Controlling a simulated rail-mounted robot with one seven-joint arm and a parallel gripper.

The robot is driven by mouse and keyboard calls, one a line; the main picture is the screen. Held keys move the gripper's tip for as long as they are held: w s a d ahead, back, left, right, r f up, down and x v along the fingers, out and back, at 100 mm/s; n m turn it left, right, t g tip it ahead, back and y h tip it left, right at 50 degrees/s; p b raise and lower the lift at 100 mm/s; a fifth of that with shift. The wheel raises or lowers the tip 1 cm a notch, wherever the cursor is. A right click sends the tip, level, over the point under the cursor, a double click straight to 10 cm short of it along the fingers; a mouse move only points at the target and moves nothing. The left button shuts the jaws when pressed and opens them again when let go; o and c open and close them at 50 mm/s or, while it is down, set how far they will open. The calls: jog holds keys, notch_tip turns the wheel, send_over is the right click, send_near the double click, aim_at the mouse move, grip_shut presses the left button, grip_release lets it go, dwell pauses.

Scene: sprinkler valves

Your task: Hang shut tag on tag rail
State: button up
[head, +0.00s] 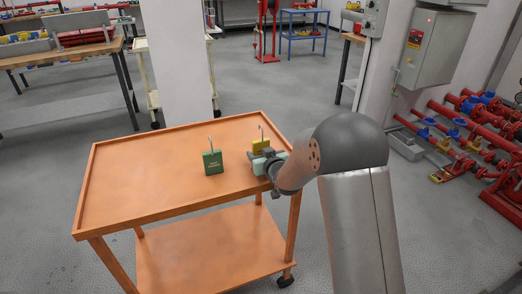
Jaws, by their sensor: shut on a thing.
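A yellow tag (260,146) with an upright wire hook stands at the right part of the orange cart. My gripper (263,156) is at this tag, shut on it. The fingers and wrist hide the tag's lower part, so I cannot tell whether it touches the cart top. A green tag (213,164) with a hook and small pale lettering stands upright to the left, apart from my gripper. The lettering is too small to read, so I cannot tell which tag is the shut tag. I cannot make out a tag rail.
The orange cart (140,187) has a raised rim and a lower shelf; its left top is clear. A white pillar (182,70) stands behind it. A grey electrical box (436,50) hangs at right, above red pipes with blue valves (470,125). A workbench (62,55) stands at back left.

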aim_at(263, 143)
jog(key=shift+r+p, duration=0.8)
jog(key=shift+r, duration=1.6)
